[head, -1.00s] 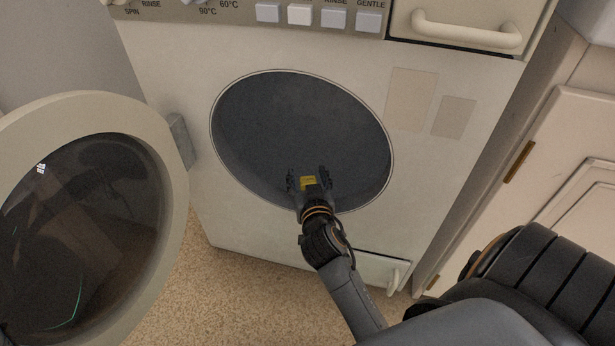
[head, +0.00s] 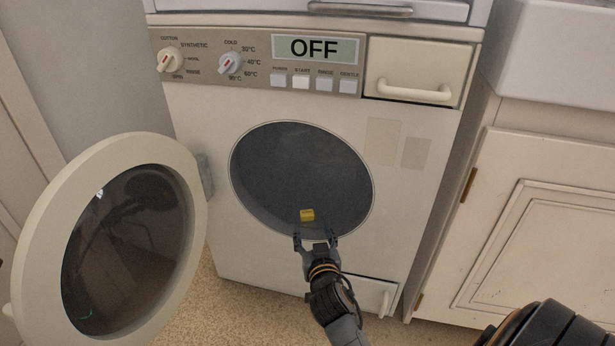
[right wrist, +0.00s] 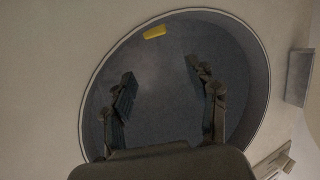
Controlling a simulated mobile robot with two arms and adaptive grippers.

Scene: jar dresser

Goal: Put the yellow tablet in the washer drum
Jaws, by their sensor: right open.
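The yellow tablet (head: 307,215) lies inside the dark washer drum (head: 300,165), low in the opening. It also shows in the right wrist view (right wrist: 154,32), beyond my fingers and apart from them. My right gripper (head: 316,236) is open and empty at the lower rim of the drum opening, just below the tablet in the head view. Its two spread fingers (right wrist: 160,85) show in front of the drum in the right wrist view. The round washer door (head: 33,235) stands open at the left. My left gripper is not in view.
The washer panel (head: 262,70) reads OFF above the drum. A closed drawer with a handle (head: 415,92) is at its upper right. A cabinet (head: 530,240) stands close on the right. Bare floor (head: 240,305) shows below.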

